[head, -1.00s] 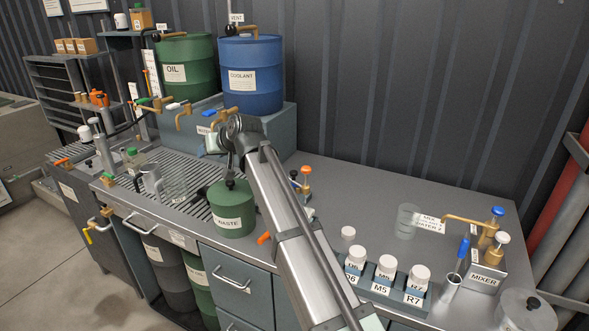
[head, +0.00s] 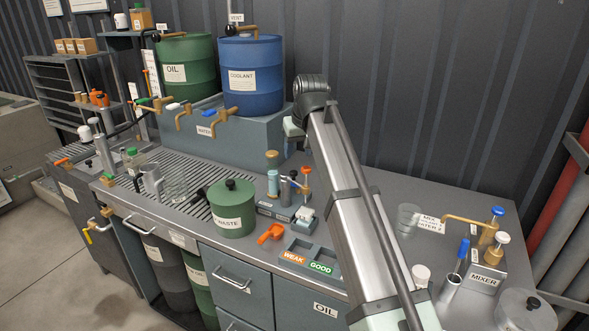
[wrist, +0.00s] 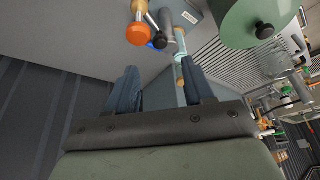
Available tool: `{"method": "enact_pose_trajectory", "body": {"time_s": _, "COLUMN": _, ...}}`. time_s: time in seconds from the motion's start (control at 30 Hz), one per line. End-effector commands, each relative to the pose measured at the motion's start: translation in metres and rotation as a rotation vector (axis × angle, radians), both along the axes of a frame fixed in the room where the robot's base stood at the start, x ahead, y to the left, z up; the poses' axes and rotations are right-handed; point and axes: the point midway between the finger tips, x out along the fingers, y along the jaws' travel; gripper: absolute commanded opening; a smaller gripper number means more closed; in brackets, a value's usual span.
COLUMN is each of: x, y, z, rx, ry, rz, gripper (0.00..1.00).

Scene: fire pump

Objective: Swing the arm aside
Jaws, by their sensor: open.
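My arm rises from the lower right of the head view, with its wrist beside the blue coolant drum (head: 251,75). My gripper (wrist: 162,85) is open in the wrist view, its two dark fingers apart with nothing between them. In the head view it is mostly hidden behind my wrist. The green waste pot (head: 232,208) stands left of my arm. A small device with an orange-brown knob (head: 304,185) and a tan-capped cylinder (head: 273,175) stand between them.
The green oil drum (head: 186,72) and coolant drum stand on a raised block with taps. An orange scoop (head: 270,233) and the weak/good tray (head: 308,257) lie at the front. The mixer (head: 487,270) is at right.

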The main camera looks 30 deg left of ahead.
Motion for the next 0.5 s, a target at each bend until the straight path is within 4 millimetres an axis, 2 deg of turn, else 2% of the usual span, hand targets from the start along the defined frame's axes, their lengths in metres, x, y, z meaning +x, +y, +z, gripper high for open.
{"method": "enact_pose_trajectory", "body": {"time_s": 0.1, "x": 0.006, "y": 0.006, "z": -0.021, "rx": -0.001, "ry": 0.002, "rz": 0.0, "gripper": 0.52}}
{"method": "enact_pose_trajectory", "body": {"time_s": 0.3, "x": 0.015, "y": 0.015, "z": -0.052, "rx": 0.001, "ry": 0.001, "rz": 0.0, "gripper": 0.52}}
{"method": "enact_pose_trajectory", "body": {"time_s": 0.5, "x": 0.021, "y": 0.022, "z": -0.073, "rx": 0.001, "ry": 0.0, "rz": 0.001, "gripper": 0.52}}
